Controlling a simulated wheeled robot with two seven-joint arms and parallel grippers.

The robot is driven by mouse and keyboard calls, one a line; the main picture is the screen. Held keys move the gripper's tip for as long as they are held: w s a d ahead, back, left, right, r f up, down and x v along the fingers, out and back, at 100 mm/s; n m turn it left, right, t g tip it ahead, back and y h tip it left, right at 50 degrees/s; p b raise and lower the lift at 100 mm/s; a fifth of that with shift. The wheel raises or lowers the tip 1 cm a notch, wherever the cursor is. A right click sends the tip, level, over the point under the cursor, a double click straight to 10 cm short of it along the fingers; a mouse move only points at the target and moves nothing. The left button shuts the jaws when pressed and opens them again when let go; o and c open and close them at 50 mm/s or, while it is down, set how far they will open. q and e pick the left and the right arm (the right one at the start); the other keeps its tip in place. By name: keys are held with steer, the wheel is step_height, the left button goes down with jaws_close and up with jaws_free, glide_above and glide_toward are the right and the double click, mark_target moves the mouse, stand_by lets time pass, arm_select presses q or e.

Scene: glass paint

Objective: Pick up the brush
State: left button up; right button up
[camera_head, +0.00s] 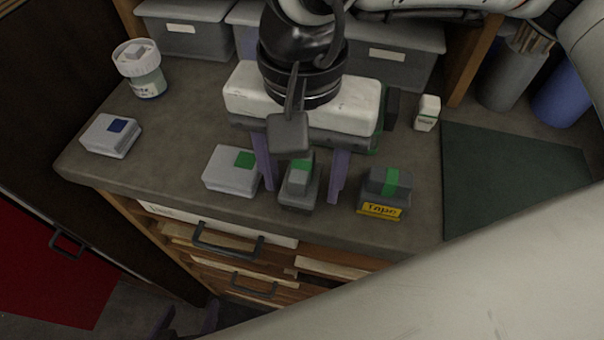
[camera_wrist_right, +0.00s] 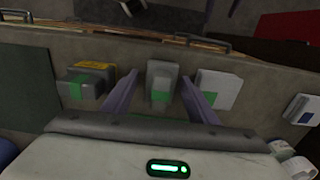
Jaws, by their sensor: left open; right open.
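My right gripper (camera_head: 301,178) points down over the front of the worktop. It is open, its two purple fingers on either side of a small grey block with a green patch (camera_head: 298,188). In the right wrist view the same block (camera_wrist_right: 162,82) lies between the open fingers (camera_wrist_right: 160,82), apart from both. My left gripper (camera_head: 187,322) is open and empty, low in front of the drawers, partly cut off by the picture's bottom edge.
A pale box with a green square (camera_head: 230,172) is left of the right gripper, and a tape box (camera_head: 386,190) right of it. A blue-marked box (camera_head: 110,136) and white-lidded jar (camera_head: 142,70) stand left. A dark green mat (camera_head: 510,175) lies right. Grey bins (camera_head: 190,35) line the back.

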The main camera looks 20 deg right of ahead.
steer(key=shift+c, duration=0.4)
steer(key=c, duration=1)
